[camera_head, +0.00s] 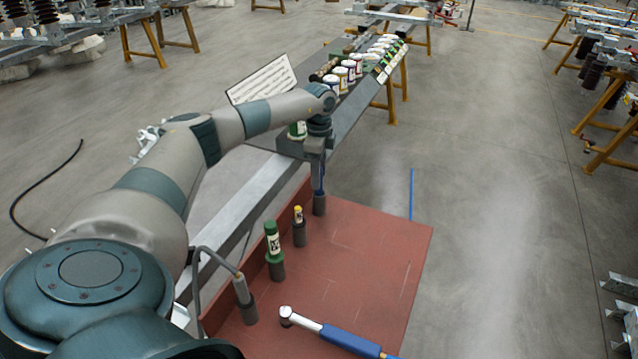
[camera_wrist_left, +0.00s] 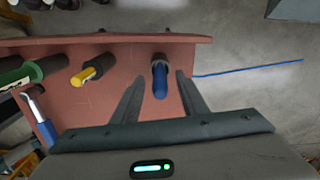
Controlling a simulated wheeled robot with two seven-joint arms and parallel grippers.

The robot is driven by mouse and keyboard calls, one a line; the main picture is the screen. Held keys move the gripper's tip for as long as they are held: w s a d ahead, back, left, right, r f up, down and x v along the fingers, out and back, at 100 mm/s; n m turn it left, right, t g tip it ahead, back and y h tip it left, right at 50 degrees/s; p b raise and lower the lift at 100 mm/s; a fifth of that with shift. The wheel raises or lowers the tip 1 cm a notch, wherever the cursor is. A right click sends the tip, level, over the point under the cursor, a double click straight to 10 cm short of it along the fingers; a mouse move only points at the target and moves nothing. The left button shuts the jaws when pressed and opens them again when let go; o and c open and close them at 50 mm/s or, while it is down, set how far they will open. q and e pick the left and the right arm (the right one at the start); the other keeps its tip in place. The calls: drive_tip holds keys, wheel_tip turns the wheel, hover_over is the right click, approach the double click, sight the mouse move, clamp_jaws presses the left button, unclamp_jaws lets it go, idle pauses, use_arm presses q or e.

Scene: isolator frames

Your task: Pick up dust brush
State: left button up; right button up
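A blue handle (camera_wrist_left: 160,82) stands in a dark round holder (camera_head: 319,205) at the far left corner of the red tray (camera_head: 365,235). It seems to be the dust brush, but no bristles show. My left gripper (camera_head: 317,172) points down over this holder. In the left wrist view, my left gripper (camera_wrist_left: 160,76) is open with its two fingers on either side of the blue handle. I see gaps between the fingers and the handle. My right gripper is not in view.
A yellow-topped item (camera_head: 298,214), a green labelled bottle (camera_head: 272,240) and a bent grey tool (camera_head: 240,285) stand in holders along the tray's left edge. A blue-handled wrench (camera_head: 345,338) lies on the tray. Behind, a long table (camera_head: 345,120) carries several jars.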

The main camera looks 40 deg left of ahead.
use_arm(q)
drive_tip(key=shift+f, duration=0.35)
drive_tip(key=shift+c, duration=0.6)
clamp_jaws()
